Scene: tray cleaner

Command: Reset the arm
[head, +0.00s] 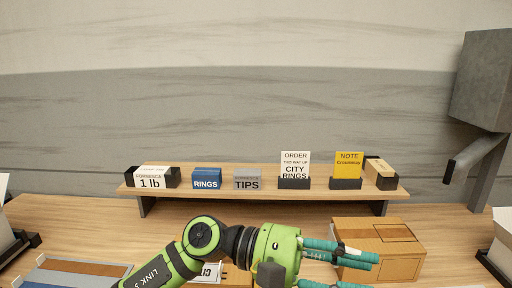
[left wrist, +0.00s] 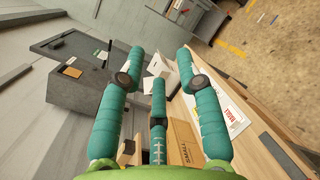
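My left arm (head: 200,240), green and dark grey, reaches in from the bottom left of the head view and lies across the front of the table. Its gripper (head: 366,271) points right, in front of a cardboard box. In the left wrist view the teal fingers of the left gripper (left wrist: 160,60) are spread apart with nothing held between them. My right arm and right gripper are in neither view.
The cardboard box (head: 400,258) stands close behind the left fingers. A low wooden shelf (head: 220,187) with several small labelled boxes and cards runs along the table's back. A grey metal fixture (head: 482,85) overhangs at right. A tray (head: 70,273) lies front left.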

